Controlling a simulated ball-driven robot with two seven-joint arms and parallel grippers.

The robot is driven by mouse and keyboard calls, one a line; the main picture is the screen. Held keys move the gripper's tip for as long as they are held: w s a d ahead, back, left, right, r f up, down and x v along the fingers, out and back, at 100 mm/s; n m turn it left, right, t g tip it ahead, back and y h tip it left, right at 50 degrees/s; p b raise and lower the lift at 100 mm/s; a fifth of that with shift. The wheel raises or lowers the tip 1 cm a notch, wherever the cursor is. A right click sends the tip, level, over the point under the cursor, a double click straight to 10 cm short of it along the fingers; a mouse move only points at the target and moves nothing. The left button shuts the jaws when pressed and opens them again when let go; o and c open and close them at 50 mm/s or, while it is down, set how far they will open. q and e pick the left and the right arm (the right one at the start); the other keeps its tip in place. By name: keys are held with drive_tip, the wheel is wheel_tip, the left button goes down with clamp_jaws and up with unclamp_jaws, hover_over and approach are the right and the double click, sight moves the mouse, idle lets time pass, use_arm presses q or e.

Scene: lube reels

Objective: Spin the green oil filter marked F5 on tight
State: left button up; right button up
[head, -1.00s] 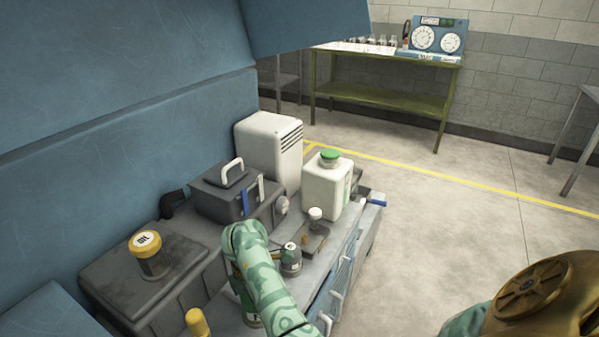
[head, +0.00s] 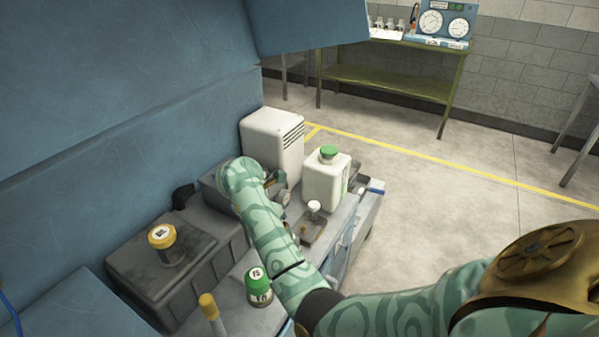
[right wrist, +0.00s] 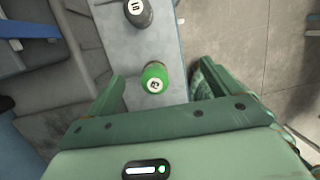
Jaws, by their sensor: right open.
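The green oil filter (head: 259,287) stands upright on the grey bench top, near the yellow-topped stick. In the right wrist view the green filter (right wrist: 155,77) lies between the fingertips of my right gripper (right wrist: 160,73), which is open with a gap on both sides. I cannot tell how far below the fingers it is. My left gripper is not in view.
A dark canister with a round label (right wrist: 138,11) stands near the filter. A yellow-capped filter (head: 163,244) sits on a dark box (head: 125,262). A white jug (head: 325,182) and a white vented case (head: 273,140) stand at the back. The floor right of the bench is clear.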

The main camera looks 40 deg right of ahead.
drive_tip(key=d+r+n+h, duration=0.2)
drive_tip(key=d+r+h, duration=0.6)
drive_tip(key=r+h, duration=0.2)
drive_tip(key=shift+s+d+r+g+h, duration=0.3)
drive_tip(key=shift+d+r+g, duration=0.1)
drive_tip(key=shift+r, duration=0.6)
